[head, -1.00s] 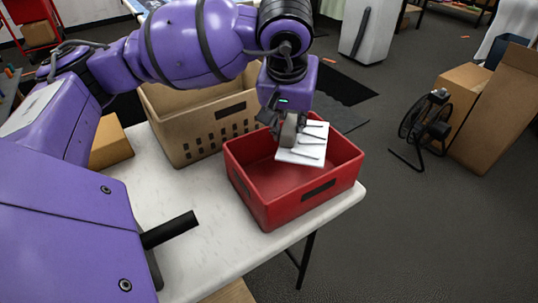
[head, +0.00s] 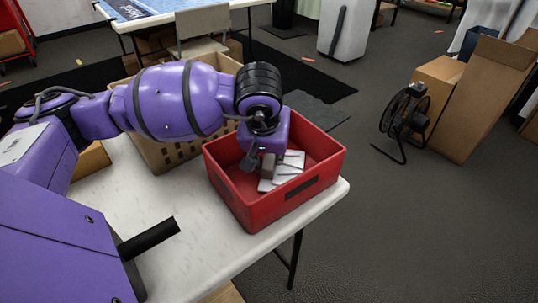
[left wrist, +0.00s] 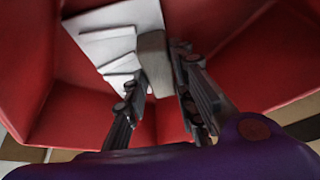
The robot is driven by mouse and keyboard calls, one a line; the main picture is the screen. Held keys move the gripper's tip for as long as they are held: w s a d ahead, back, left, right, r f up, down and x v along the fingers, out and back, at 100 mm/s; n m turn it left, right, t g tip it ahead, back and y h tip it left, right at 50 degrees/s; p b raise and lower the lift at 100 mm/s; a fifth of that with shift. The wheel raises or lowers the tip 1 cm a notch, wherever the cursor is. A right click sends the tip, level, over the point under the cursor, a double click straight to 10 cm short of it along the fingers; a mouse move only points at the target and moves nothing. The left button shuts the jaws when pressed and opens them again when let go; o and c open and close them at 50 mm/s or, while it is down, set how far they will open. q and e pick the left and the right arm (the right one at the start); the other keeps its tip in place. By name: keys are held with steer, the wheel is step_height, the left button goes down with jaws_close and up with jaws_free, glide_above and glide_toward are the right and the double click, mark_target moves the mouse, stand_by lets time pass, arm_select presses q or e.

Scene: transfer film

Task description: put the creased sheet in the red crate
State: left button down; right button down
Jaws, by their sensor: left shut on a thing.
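The creased sheet (head: 291,166) is white with several raised, stepped creases and a grey block-like part. It is inside the red crate (head: 290,204), low down and below the rim. My left gripper (head: 263,172) reaches into the crate from above and is shut on the grey part of the sheet. In the left wrist view the two fingers (left wrist: 160,85) stand either side of that part, and the sheet (left wrist: 115,22) lies beyond against the red crate (left wrist: 240,50). I cannot tell whether the sheet touches the crate floor. My right gripper is not in view.
The crate stands near the right corner of a white table (head: 170,225). A tan slotted crate (head: 172,157) stands behind it, partly hidden by my arm. A cardboard box (head: 92,160) is at the table's left.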

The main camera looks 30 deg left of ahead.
arm_select(q)
steer(key=shift+f, duration=0.2)
steer(key=c, duration=1.7)
jaws_free()
steer(key=shift+o, duration=1.2)
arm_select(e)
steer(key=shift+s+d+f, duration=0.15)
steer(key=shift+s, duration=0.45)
arm_select(q)
steer(key=shift+r, duration=0.1)
steer(key=shift+r, duration=0.45)
steer(key=p+v, duration=0.1)
steer(key=v, duration=1)
steer(key=shift+r, duration=0.2)
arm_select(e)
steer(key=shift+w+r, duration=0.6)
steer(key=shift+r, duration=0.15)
